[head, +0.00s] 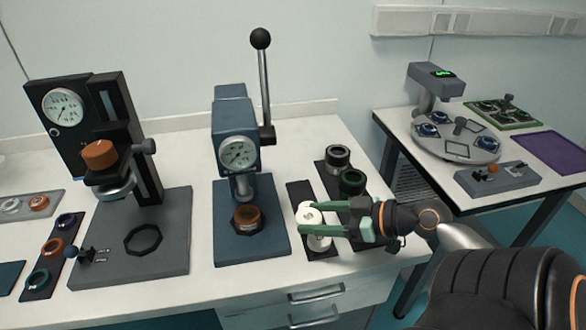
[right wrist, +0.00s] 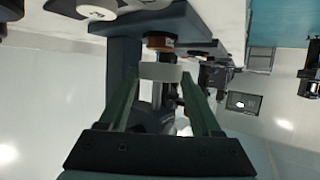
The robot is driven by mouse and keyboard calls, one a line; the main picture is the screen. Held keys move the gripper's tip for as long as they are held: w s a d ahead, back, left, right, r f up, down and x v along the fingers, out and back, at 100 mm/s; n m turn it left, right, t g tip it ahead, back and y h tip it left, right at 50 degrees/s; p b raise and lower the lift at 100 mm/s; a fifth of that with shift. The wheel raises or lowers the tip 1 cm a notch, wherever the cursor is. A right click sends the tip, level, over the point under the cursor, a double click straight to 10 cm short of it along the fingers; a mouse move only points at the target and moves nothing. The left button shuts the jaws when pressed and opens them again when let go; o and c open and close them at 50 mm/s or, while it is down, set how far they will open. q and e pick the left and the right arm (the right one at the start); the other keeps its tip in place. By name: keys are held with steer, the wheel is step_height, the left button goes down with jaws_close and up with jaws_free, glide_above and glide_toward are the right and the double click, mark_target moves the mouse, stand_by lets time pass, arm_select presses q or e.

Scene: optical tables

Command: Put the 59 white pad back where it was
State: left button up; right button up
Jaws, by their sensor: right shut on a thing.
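My right gripper (head: 311,219) reaches in from the right, its green fingers shut on a round white pad (head: 308,212). In the right wrist view the white pad (right wrist: 160,72) sits between the two fingertips (right wrist: 160,82). The held pad appears above a dark strip (head: 298,190) on the table; the exact gap is hard to tell. A second white pad (head: 319,243) lies on that strip, just in front of the held one. Its edge shows in the right wrist view (right wrist: 97,9). No number is readable on either pad. My left gripper is out of view.
A blue lever press (head: 225,150) with an orange-brown part (head: 247,217) stands left of the strip. Dark ring pieces (head: 338,157) stand on a second strip behind my gripper. A black gauge press (head: 75,110) is farther left. Another table (head: 437,175) stands right.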

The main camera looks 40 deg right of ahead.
steer(key=w+a+r+n+g+y+p, duration=0.1)
steer(key=a+r+n+g+y+p, duration=0.1)
steer(key=a, duration=0.6)
steer(key=w+a+r+n+g+y+p, duration=0.2)
steer(key=a+r+n+y, duration=0.1)
steer(key=a, duration=0.5)
steer(key=shift+w+a+r+n+g+y, duration=0.25)
steer(key=shift+r+n+g+y, duration=0.15)
steer(key=shift+r+n, duration=0.4)
steer(key=shift+f, duration=0.1)
